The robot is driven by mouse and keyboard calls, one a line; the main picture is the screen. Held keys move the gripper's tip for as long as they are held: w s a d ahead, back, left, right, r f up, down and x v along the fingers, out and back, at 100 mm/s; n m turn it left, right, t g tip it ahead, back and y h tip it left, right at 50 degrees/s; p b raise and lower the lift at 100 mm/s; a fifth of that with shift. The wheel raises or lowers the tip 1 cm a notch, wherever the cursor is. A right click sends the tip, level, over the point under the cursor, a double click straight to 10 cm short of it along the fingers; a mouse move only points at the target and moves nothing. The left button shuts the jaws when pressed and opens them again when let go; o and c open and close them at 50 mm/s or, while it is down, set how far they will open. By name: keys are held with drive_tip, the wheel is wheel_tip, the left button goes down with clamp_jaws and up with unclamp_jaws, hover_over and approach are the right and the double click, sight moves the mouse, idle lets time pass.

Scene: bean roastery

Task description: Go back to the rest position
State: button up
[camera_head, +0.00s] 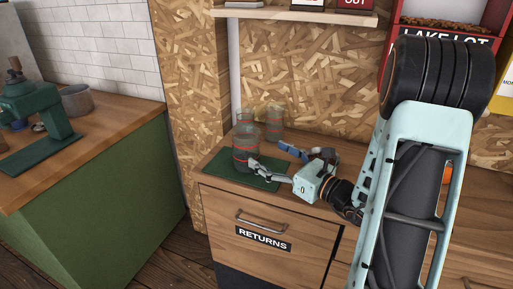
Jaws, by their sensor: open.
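My gripper (266,160) is open at the end of my pale green arm, low over the returns cabinet top. Its two fingers are spread apart. One finger reaches toward a clear glass jar (245,155) with red lines on it, and the other points up and left behind. The jar stands upright on a dark green mat (262,182). The near finger's tip overlaps the jar's lower right in the picture; I cannot tell whether it touches.
More clear glasses (275,118) stand behind the jar. The wooden cabinet (215,208) bears a RETURNS label (263,238). A shelf (300,14) hangs above. At left, a green counter (110,185) holds a green machine (40,115) and a metal pot (77,101).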

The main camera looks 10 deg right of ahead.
drive_tip(key=shift+v, duration=1.15)
